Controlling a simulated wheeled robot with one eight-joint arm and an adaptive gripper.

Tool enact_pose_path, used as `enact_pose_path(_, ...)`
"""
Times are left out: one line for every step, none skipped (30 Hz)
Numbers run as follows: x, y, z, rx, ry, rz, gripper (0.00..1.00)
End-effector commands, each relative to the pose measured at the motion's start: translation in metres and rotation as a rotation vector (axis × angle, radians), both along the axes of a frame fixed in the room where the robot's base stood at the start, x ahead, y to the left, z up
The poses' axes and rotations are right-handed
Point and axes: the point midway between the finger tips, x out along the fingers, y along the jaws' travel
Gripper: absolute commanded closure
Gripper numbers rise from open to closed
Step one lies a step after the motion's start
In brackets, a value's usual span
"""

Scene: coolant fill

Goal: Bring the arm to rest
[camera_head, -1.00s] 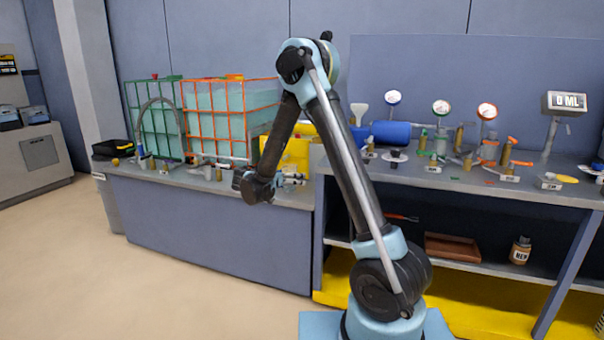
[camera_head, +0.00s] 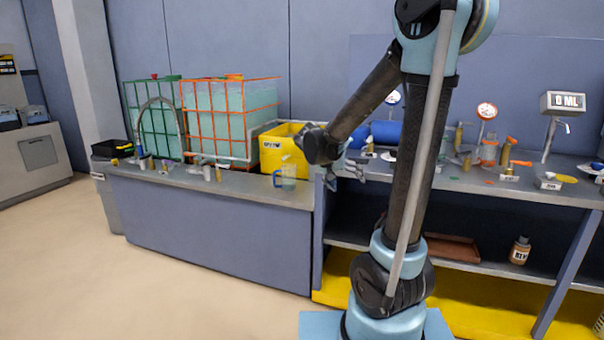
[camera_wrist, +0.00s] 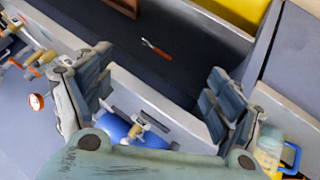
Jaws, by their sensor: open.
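My gripper (camera_head: 348,174) is at the end of my bent arm, near the front edge of the workbench, just right of the yellow bin. In the wrist view my gripper (camera_wrist: 158,105) has its two fingers wide apart with nothing held between them. Past the fingers the wrist view shows the bench edge and the dark shelf below, with a red-handled tool (camera_wrist: 156,48) on it. My arm hides part of the bench behind it.
A clear jug with a blue handle (camera_head: 285,175) stands before the yellow bin (camera_head: 284,150), close left of my gripper. Green (camera_head: 153,115) and orange (camera_head: 232,120) caged tanks stand further left. Gauges, fittings and a meter reading "0 ML" (camera_head: 566,103) are at right. Floor at left is clear.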

Motion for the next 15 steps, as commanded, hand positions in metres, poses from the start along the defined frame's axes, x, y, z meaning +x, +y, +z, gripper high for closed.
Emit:
enact_pose_path(-0.013, -0.009, 0.0, 0.015, 0.023, 0.003, 0.15)
enact_pose_path(-0.019, -0.013, 0.0, 0.025, 0.037, 0.007, 0.15)
enact_pose_path(-0.028, -0.018, 0.0, 0.038, 0.055, 0.014, 0.15)
enact_pose_path(-0.035, -0.021, -0.001, 0.047, 0.069, 0.019, 0.15)
enact_pose_path(-0.042, -0.024, -0.001, 0.059, 0.083, 0.024, 0.15)
enact_pose_path(-0.051, -0.028, -0.002, 0.072, 0.1, 0.031, 0.15)
enact_pose_path(-0.058, -0.031, -0.003, 0.083, 0.112, 0.037, 0.15)
enact_pose_path(-0.065, -0.034, -0.004, 0.094, 0.124, 0.043, 0.15)
enact_pose_path(-0.074, -0.037, -0.005, 0.108, 0.14, 0.05, 0.15)
enact_pose_path(-0.081, -0.04, -0.006, 0.12, 0.152, 0.056, 0.15)
enact_pose_path(-0.088, -0.042, -0.007, 0.129, 0.163, 0.062, 0.15)
enact_pose_path(-0.097, -0.045, -0.009, 0.145, 0.177, 0.069, 0.15)
enact_pose_path(-0.105, -0.046, -0.01, 0.156, 0.188, 0.076, 0.15)
enact_pose_path(-0.112, -0.048, -0.012, 0.168, 0.198, 0.083, 0.15)
enact_pose_path(-0.121, -0.05, -0.014, 0.184, 0.21, 0.091, 0.15)
